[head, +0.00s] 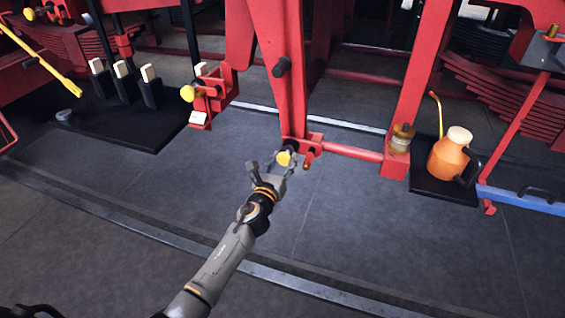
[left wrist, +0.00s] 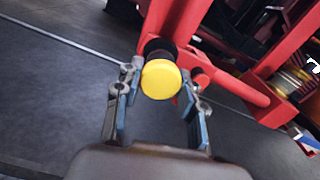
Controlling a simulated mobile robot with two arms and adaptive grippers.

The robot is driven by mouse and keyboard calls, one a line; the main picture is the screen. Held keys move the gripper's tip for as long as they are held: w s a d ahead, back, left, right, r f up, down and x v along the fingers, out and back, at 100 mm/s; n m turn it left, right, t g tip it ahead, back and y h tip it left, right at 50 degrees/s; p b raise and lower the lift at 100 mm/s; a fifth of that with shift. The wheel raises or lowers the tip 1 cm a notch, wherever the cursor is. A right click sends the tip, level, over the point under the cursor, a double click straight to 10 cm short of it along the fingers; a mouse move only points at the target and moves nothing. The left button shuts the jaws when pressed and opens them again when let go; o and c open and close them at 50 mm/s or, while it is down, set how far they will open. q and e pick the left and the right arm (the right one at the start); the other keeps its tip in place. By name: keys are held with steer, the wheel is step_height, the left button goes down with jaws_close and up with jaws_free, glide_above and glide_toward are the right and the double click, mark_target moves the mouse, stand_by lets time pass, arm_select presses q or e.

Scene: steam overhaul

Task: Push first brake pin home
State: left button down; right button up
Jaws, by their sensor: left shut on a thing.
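A brake pin with a round yellow head (head: 283,158) is at the foot of the red brake hanger (head: 278,80), in line with the joint to the red cross rod (head: 345,151). My left gripper (head: 273,163) is shut on this pin. In the left wrist view the yellow head (left wrist: 161,79) faces the camera between the two fingers, with a dark collar (left wrist: 160,48) behind it against the red part. How deep the pin sits in its hole is hidden. A second yellow-headed pin (head: 187,93) is at a red bracket further left. My right gripper is out of view.
An orange oil can (head: 447,156) stands on a black mat at the right, near a blue bar (head: 525,200). A black mat (head: 120,128) with several upright pale-topped blocks lies at the left. The grey floor around my left arm is clear.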

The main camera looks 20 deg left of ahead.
arm_select(q)
steer(key=shift+w, duration=0.9)
steer(key=shift+r, duration=0.15)
steer(key=c, duration=1.2)
jaws_free()
steer(key=o, duration=0.4)
steer(key=shift+c, duration=0.2)
steer(key=shift+o, duration=0.4)
steer(key=shift+w, duration=0.1)
steer(key=s, duration=1.2)
steer(key=shift+a, duration=0.2)
